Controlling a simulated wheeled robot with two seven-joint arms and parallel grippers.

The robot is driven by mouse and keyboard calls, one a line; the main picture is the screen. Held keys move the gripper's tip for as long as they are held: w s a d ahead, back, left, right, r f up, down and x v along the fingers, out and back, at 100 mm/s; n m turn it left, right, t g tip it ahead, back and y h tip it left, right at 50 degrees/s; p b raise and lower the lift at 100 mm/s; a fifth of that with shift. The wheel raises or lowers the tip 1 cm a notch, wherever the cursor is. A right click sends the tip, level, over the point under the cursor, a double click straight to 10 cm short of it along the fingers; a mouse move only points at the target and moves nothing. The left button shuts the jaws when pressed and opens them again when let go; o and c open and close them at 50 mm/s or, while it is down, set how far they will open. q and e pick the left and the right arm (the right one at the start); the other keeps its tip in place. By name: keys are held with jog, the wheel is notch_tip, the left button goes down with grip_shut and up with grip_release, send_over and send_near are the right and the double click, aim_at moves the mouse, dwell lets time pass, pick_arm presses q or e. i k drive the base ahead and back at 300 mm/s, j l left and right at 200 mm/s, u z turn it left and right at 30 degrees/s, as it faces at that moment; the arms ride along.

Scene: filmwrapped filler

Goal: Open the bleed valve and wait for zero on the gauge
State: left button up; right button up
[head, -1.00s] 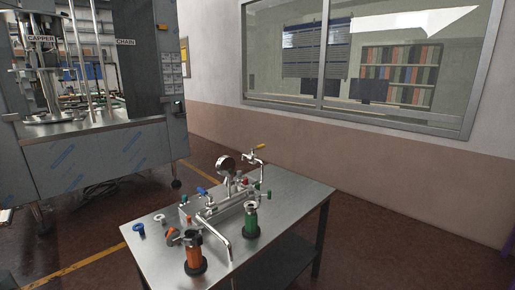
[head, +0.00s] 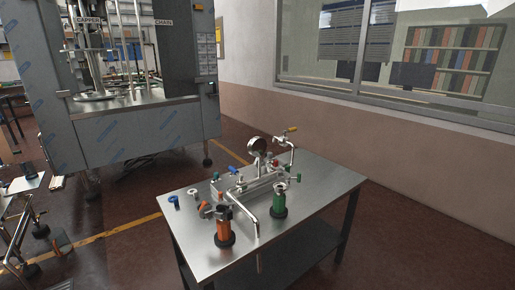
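In the head view a steel manifold block (head: 247,187) lies on a metal-topped table (head: 325,190). A round gauge (head: 257,145) stands at its back; its reading is too small to tell. A bent pipe with a yellow-handled valve (head: 290,130) rises right of the gauge. A blue handle (head: 233,167) and a red handle sit on the block. Which valve is the bleed valve I cannot tell. An orange cylinder (head: 224,232) and a green cylinder (head: 279,204) stand upright at the front, each on a black base. Neither of my grippers shows.
A blue ring (head: 173,200) and a pale ring (head: 193,192) lie at the table's left. A large capper machine (head: 140,135) stands behind left. Metal framework (head: 25,225) is at the left edge. The table's right side is bare.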

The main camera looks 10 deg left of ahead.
aim_at(292, 130)
jog(key=i+l+z, duration=0.15)
jog(key=i, duration=0.4)
jog(key=i+l+z, duration=0.1)
jog(key=i+l, duration=0.2)
jog(key=i, duration=0.25)
jog(key=i+l+z, duration=0.15)
jog(key=i, duration=0.4)
